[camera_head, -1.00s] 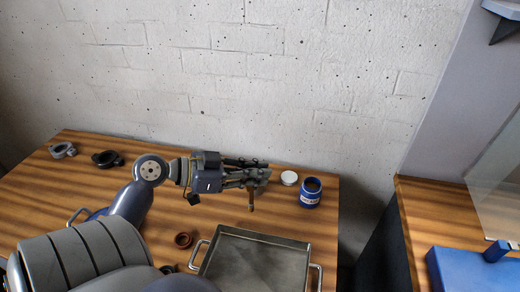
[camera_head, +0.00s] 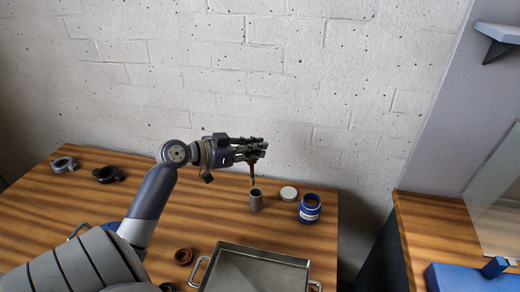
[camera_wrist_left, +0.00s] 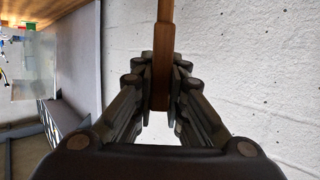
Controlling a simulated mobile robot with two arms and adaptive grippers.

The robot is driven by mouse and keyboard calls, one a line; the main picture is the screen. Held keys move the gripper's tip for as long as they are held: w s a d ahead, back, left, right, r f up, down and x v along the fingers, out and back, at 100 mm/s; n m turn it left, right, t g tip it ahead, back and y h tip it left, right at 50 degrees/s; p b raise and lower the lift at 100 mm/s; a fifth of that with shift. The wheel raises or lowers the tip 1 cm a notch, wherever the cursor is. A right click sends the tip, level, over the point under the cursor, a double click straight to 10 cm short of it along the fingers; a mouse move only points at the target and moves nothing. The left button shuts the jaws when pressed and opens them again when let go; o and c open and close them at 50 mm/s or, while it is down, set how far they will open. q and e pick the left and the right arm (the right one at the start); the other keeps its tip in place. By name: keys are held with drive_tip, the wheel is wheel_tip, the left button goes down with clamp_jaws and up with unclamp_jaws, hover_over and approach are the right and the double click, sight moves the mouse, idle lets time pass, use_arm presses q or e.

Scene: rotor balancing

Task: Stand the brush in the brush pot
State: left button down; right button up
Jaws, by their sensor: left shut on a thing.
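My left gripper (camera_head: 258,152) is shut on the brush (camera_head: 253,171), which hangs down from the fingers. In the left wrist view, the brush's brown wooden handle (camera_wrist_left: 162,60) is clamped between the two fingers. The brush pot (camera_head: 256,201), a small grey cylinder, stands upright on the table just below the brush. The brush's lower end is above the pot's rim, slightly to the left of its middle, and appears apart from it. My right gripper is not in view.
A blue labelled jar (camera_head: 310,208), open at the top, and a white lid (camera_head: 289,193) stand right of the pot. A metal tray (camera_head: 258,270) lies in front. A brown ring (camera_head: 183,256) and dark clamp-like parts (camera_head: 108,174) are further left. A wall stands behind the table.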

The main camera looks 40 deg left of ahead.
use_arm(q)
drive_tip(key=f, duration=0.1)
drive_tip(key=w+f+p, duration=0.1)
drive_tip(key=w+f, duration=0.1)
drive_tip(key=shift+w+a+f+p, duration=0.2)
drive_tip(key=shift+w+f+p, duration=0.05)
drive_tip(key=shift+f+p, duration=0.15)
drive_tip(key=shift+f+b, duration=0.6)
drive_tip(key=shift+b, duration=0.25)
drive_tip(key=c, duration=1.6)
unclamp_jaws()
drive_tip(key=shift+c, duration=0.2)
